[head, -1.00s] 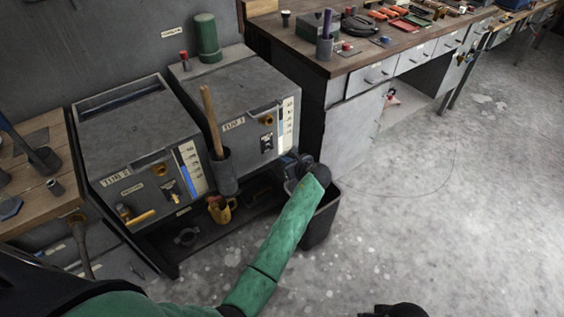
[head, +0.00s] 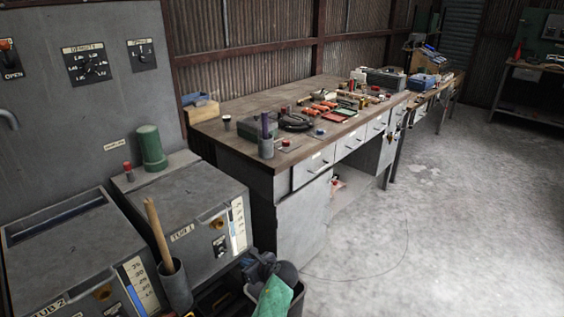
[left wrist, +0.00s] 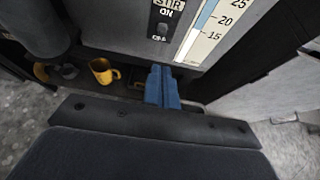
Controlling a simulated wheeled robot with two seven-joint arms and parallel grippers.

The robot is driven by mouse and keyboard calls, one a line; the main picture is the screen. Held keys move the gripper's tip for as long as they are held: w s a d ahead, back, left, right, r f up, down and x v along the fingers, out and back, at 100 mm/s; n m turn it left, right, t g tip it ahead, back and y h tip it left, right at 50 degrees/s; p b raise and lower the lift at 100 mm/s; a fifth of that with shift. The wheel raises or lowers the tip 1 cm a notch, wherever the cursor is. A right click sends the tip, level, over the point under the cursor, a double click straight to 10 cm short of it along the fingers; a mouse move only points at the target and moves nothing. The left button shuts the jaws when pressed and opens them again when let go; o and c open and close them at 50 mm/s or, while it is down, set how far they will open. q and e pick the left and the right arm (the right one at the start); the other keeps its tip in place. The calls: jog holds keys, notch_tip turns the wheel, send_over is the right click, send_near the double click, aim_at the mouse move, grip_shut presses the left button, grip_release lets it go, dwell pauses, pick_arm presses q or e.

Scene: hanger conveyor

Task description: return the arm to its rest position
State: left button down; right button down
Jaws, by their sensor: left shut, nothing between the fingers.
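My green left arm comes up from the bottom edge there. In the left wrist view its blue fingers (left wrist: 162,88) are together with nothing between them, in front of the unit's lower edge. My right gripper is in neither view.
A yellow mug (left wrist: 104,72) sits on the low shelf under the units. A wooden handle (head: 158,231) stands in a holder on the unit front. A workbench (head: 230,141) with tools stands behind. The floor at right is clear.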

pick_arm(q)
jog(key=s+d+r+n+g+h, duration=0.1)
jog(key=s+d+r+n+h, duration=0.4)
jog(key=n, duration=0.6)
jog(key=s+r+n+h, duration=0.2)
jog(key=s+n+h, duration=0.2)
jog(key=s+n, duration=0.55)
jog(key=s+f+n+g+h, duration=0.1)
jog(key=s+f, duration=0.3)
jog(key=s, duration=1.1)
jog(key=s+a+f+n+g+h, duration=0.1)
jog(key=s+f+g, duration=0.2)
jog(key=s, duration=1.2)
jog(key=shift+s+a+f+n+g+h, duration=0.3)
jog(key=shift+s+f+n+g, duration=0.1)
jog(key=shift+f, duration=0.4)
